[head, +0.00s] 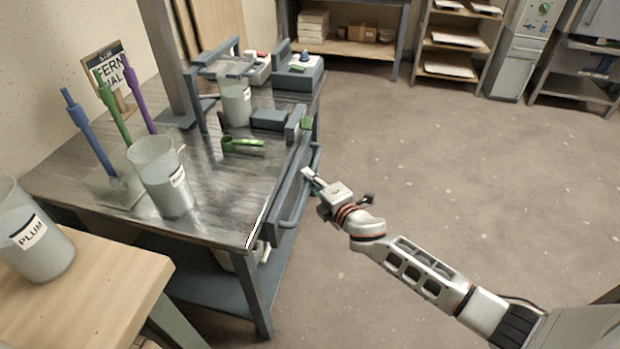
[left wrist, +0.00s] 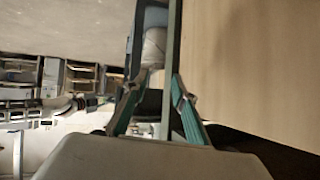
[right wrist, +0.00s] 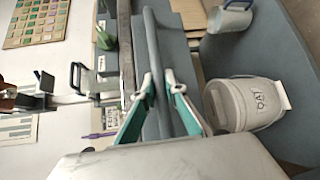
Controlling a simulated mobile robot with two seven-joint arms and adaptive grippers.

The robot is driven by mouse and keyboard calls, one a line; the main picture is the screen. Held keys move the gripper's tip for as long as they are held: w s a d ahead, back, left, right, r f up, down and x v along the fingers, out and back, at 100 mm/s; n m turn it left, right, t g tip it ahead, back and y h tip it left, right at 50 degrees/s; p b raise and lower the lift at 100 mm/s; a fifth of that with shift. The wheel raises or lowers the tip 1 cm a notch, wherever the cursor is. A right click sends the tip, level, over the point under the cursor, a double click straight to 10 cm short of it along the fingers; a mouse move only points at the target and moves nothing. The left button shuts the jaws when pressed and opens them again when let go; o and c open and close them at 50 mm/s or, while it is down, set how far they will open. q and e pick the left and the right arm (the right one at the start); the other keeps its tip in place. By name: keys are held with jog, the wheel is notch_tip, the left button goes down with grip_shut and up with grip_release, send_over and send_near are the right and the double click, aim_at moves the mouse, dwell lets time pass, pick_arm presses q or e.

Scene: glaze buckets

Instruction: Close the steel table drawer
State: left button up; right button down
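The steel table (head: 215,205) stands at the left in the head view. Its drawer (head: 291,190) is on the long side facing right, with a bar handle (head: 287,222) along its front. How far the drawer stands out from the table edge is hard to tell. My right gripper (head: 308,175) is at the middle of the handle. In the right wrist view the handle (right wrist: 152,35) runs between the fingertips of this gripper (right wrist: 159,76), which appear closed against it. My left gripper (left wrist: 159,82) shows only in the left wrist view, with its fingers apart.
A bucket (right wrist: 240,105) and a jug (right wrist: 228,20) stand on the lower shelf. A wooden table (head: 90,290) is at the front left. The floor (head: 440,180) to the right is clear.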

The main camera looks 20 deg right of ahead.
aim_at(297, 178)
jog(key=shift+w+a+f, duration=0.1)
jog(key=shift+w+a, duration=0.45)
jog(key=shift+a, duration=0.3)
jog(key=shift+w+a, duration=0.55)
jog(key=shift+a, duration=0.25)
jog(key=shift+w+a, duration=0.2)
jog(key=shift+a, duration=0.05)
jog(key=shift+r, duration=0.2)
jog(key=c, duration=2.3)
grip_release()
jog(key=shift+a, duration=0.1)
jog(key=shift+c, duration=0.2)
jog(key=shift+s+f, duration=0.1)
jog(key=shift+s, duration=0.25)
jog(key=v, duration=1.1)
jog(key=shift+d, duration=0.25)
jog(key=shift+s, duration=0.15)
